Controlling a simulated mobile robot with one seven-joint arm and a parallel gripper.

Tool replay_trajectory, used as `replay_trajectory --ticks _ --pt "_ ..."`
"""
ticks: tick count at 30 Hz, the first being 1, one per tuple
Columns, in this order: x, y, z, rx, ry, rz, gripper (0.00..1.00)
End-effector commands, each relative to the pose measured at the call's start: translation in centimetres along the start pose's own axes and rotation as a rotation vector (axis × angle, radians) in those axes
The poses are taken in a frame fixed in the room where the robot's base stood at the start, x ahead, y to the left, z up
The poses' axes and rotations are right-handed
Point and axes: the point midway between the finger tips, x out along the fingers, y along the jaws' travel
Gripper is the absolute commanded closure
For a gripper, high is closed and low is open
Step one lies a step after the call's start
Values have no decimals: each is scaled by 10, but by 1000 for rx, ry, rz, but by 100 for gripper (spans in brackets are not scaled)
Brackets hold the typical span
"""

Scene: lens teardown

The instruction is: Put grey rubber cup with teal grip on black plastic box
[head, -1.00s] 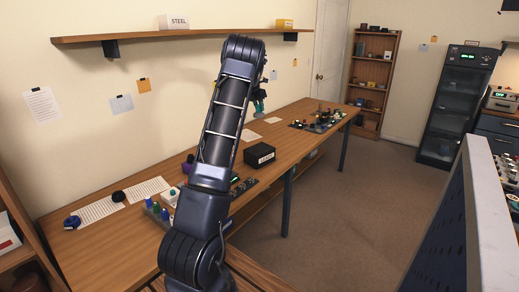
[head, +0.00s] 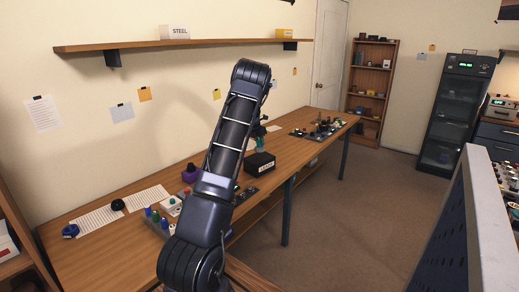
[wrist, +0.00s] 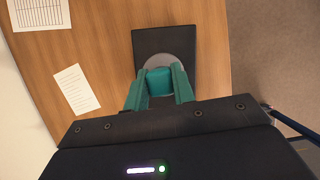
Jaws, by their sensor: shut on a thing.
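The black plastic box (head: 261,164) sits near the front edge of the wooden bench, right of my arm. In the wrist view the box top (wrist: 183,42) lies beneath the grey rubber cup (wrist: 155,60), whose grey rim shows around its teal grip (wrist: 159,84). My gripper (wrist: 159,75), with teal fingers, is shut on that teal grip. In the head view my gripper (head: 261,145) is low, by the top of the box. The cup is mostly hidden there, and I cannot tell whether it touches the box.
White sheets (wrist: 77,90) lie on the bench beside the box. A purple item (head: 190,173) and several small coloured parts sit near my arm. More parts (head: 322,128) stand at the far end of the bench. A shelf (head: 200,44) hangs on the wall above.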

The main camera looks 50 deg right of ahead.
Motion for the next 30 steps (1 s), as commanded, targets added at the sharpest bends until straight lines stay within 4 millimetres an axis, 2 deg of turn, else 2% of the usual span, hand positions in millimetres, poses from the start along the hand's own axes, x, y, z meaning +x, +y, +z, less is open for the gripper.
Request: replay_trajectory --ticks 10,22,23,25,30 --pt "37 0 -16 -1 2 -1 98" --pt "41 0 -17 0 1 0 98" --pt "41 0 -17 0 1 0 69" --pt "41 0 -17 0 1 0 55" --pt "41 0 -17 0 1 0 53"
